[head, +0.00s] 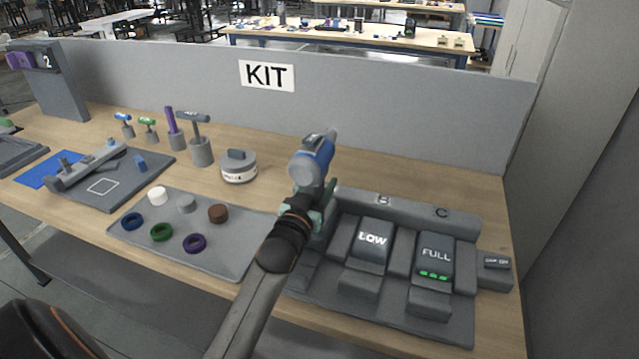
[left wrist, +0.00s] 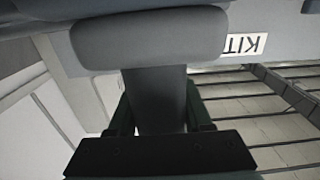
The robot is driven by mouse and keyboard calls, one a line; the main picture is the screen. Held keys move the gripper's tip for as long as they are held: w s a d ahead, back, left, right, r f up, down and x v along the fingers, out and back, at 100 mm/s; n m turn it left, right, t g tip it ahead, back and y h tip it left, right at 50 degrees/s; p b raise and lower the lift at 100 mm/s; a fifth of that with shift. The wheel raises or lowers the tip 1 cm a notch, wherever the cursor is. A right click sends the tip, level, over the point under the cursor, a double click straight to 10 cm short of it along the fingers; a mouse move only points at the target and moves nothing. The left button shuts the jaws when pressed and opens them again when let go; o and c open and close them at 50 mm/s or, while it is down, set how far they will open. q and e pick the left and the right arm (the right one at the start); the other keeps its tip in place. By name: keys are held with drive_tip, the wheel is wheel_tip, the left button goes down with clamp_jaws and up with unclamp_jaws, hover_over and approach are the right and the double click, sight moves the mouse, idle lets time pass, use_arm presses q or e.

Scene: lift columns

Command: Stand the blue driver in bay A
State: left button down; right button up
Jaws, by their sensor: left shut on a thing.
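The blue driver (head: 318,158) is a power tool with a blue and grey body. My left gripper (head: 312,208) is shut on its grey handle and holds it above the left end of the grey dock (head: 325,312). In the left wrist view the driver's grey handle (left wrist: 158,100) stands between the dark fingers of my left gripper (left wrist: 160,125). The dock has bays marked B and C. The left end, where bay A would lie, is mostly hidden behind my gripper and the driver. My right gripper is not in view.
A block marked LOW (head: 370,240) sits in bay B, and one marked FULL (head: 435,255) in bay C. A grey mat (head: 215,255) with several coloured rings lies left of the dock. A KIT panel (head: 400,115) closes the back.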

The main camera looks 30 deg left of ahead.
use_arm(q)
drive_tip(key=shift+f+b, duration=0.3)
idle(1.4)
drive_tip(key=shift+c, duration=1.2)
unclamp_jaws()
drive_tip(key=shift+f, duration=0.4)
drive_tip(key=shift+r, duration=0.1)
drive_tip(key=shift+s, duration=0.1)
